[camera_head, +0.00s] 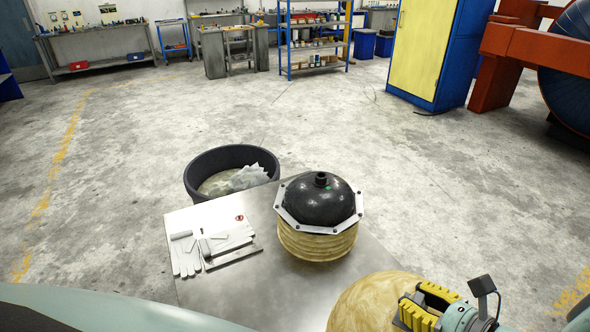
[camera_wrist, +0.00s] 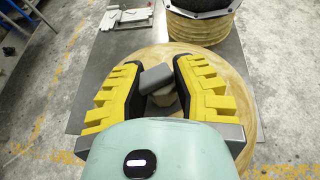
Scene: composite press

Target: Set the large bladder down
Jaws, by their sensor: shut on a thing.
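The large bladder, a tan rounded body (camera_head: 368,300), shows at the bottom of the head view, over the table's front right part. In the wrist view its broad round top (camera_wrist: 235,88) lies under my fingers. My gripper (camera_head: 418,308) has yellow padded fingers and is shut on the bladder's grey top piece, which shows between the fingers in the wrist view (camera_wrist: 157,77). The bladder's underside is hidden, so I cannot tell whether it touches the table. The metal table (camera_head: 225,290) has another tan ribbed body (camera_head: 318,243) with a black dome and grey flange standing on it.
White gloves (camera_head: 186,258) and a white sheet with small tools (camera_head: 228,236) lie at the table's left. A dark round bin (camera_head: 205,168) with crumpled white material stands behind it. The floor beyond is clear up to the shelves and yellow-blue cabinet (camera_head: 420,50).

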